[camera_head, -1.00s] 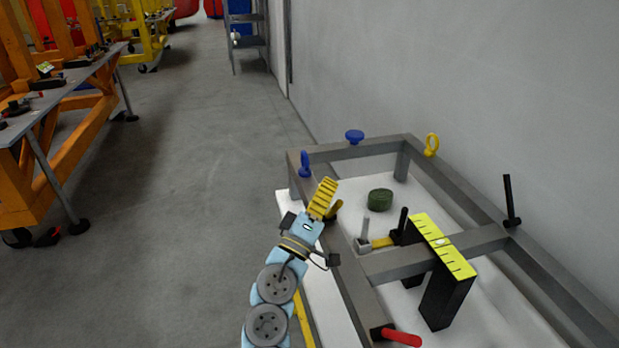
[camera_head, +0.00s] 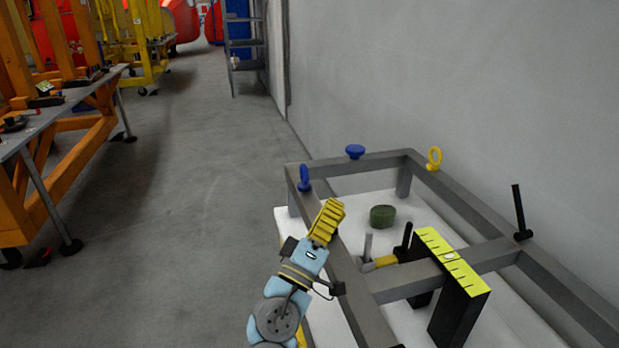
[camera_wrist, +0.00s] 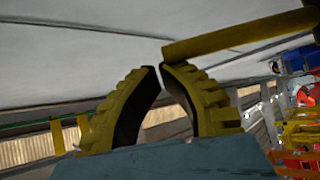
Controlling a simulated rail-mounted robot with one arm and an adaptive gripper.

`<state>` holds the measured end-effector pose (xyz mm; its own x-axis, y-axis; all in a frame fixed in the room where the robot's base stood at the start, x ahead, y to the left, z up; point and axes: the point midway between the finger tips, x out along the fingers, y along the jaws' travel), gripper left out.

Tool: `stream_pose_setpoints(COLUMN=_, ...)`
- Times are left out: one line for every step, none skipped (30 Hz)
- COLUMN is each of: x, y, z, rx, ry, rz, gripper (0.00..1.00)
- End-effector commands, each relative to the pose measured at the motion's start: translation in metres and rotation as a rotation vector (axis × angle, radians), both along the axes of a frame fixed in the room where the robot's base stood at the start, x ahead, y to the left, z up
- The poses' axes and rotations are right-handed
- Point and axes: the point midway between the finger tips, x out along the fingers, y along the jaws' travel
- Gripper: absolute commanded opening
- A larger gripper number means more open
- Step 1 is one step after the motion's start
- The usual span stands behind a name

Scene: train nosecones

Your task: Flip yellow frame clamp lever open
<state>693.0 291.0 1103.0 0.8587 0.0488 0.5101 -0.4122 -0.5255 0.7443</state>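The yellow lever (camera_wrist: 240,33) shows in the wrist view as a bar running from the fingertips to the upper right. Its near end lies by the right fingertip; I cannot tell whether they touch. My gripper (camera_wrist: 158,67) has its curved yellow fingers drawn together, tips almost meeting, with nothing seen between them. In the head view my gripper (camera_head: 332,208) is at the left rail of the grey frame (camera_head: 350,285), just in front of the blue ring knob (camera_head: 304,178). There the lever and its clamp base are not distinguishable behind the fingers.
A black bracket with a yellow-green ruled top (camera_head: 452,262) stands over the crossbar. A yellow piece with a grey pin (camera_head: 368,245) sits left of it. A green round part (camera_head: 382,216) lies inside the frame. The floor (camera_head: 190,210) to the left is clear.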

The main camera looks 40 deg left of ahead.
Motion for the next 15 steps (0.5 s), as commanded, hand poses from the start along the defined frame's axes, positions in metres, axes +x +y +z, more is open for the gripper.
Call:
stream_pose_setpoints(x=0.0, y=-0.001, z=0.0, rx=0.0, ry=0.001, rz=-0.002, gripper=0.0)
stream_pose_setpoints(x=0.0, y=-0.001, z=-0.001, rx=0.0, ry=0.002, rz=-0.002, gripper=0.0)
stream_pose_setpoints(x=0.001, y=-0.001, z=-0.001, rx=0.0, ry=0.002, rz=-0.002, gripper=0.0)
stream_pose_setpoints(x=0.001, y=-0.001, z=-0.001, rx=0.0, ry=0.002, rz=-0.002, gripper=0.0)
stream_pose_setpoints(x=0.001, y=-0.001, z=-0.001, rx=0.0, ry=0.002, rz=-0.002, gripper=0.0)
stream_pose_setpoints(x=0.001, y=-0.001, z=-0.001, rx=0.0, ry=0.002, rz=-0.002, gripper=0.0)
stream_pose_setpoints(x=0.001, y=-0.001, z=-0.001, rx=0.0, ry=0.002, rz=-0.002, gripper=0.0)
stream_pose_setpoints(x=0.001, y=-0.001, z=-0.001, rx=0.0, ry=0.002, rz=-0.002, gripper=0.0)
stream_pose_setpoints(x=0.001, y=0.0, z=0.0, rx=0.0, ry=0.002, rz=-0.002, gripper=0.0)
stream_pose_setpoints(x=0.001, y=0.0, z=0.0, rx=0.0, ry=0.002, rz=-0.003, gripper=0.0)
stream_pose_setpoints(x=0.001, y=0.0, z=0.001, rx=0.0, ry=0.002, rz=-0.003, gripper=0.0)
stream_pose_setpoints(x=0.002, y=0.001, z=0.003, rx=0.0, ry=0.002, rz=-0.003, gripper=0.0)
stream_pose_setpoints(x=0.002, y=0.001, z=0.005, rx=0.001, ry=0.001, rz=-0.003, gripper=0.0)
stream_pose_setpoints(x=0.003, y=0.002, z=0.007, rx=0.001, ry=0.0, rz=-0.004, gripper=0.0)
stream_pose_setpoints(x=0.003, y=0.004, z=0.011, rx=0.002, ry=0.0, rz=-0.005, gripper=0.0)
